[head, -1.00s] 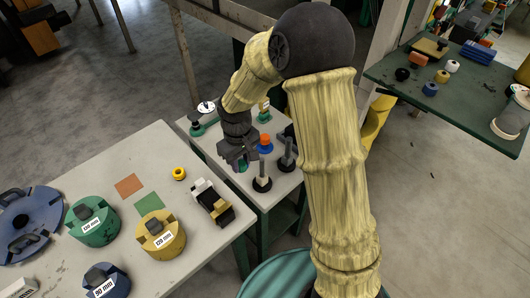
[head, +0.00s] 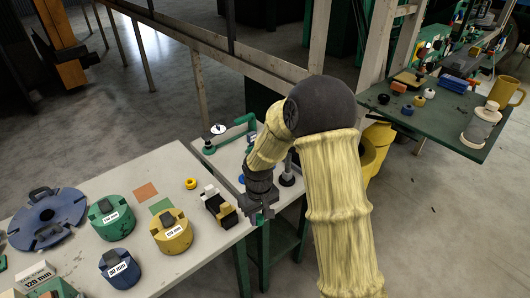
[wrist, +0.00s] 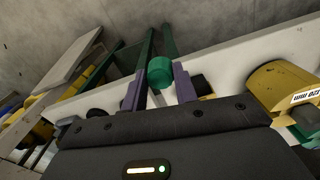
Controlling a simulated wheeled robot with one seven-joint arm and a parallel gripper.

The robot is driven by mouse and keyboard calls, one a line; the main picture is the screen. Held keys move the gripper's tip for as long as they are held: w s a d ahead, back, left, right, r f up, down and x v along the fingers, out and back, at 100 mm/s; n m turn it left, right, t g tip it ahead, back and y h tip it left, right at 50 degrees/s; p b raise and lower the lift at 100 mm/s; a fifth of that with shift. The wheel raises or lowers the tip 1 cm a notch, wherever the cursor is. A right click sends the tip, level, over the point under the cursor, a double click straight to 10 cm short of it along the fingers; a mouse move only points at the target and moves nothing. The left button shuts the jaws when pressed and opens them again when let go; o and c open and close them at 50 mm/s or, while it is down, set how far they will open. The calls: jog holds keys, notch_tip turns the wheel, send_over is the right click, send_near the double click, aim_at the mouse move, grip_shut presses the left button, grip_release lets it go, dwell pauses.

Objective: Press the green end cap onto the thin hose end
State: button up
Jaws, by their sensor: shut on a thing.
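My gripper (head: 260,216) is shut on the green end cap (head: 264,220), low beside the near corner of the long pale table. In the wrist view the green cap (wrist: 160,72) sits between the two purple-grey fingertips. A grey post on a black base (head: 287,174) stands on the small pale table just behind and right of my gripper. I cannot make out for sure which part is the thin hose end; my arm hides part of the small table.
The long pale table (head: 120,180) holds green (head: 110,219), yellow (head: 171,231) and blue (head: 119,268) drums and a black-and-yellow block (head: 219,206). A green bent pipe (head: 238,131) stands on the small table's far side. A green table (head: 440,120) with small parts is at the right.

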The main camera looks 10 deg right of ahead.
jog(key=d+f+m, duration=0.5)
jog(key=d+f, duration=0.5)
jog(key=f, duration=0.4)
jog(key=shift+s+d, duration=0.35)
jog(key=shift+s, duration=0.05)
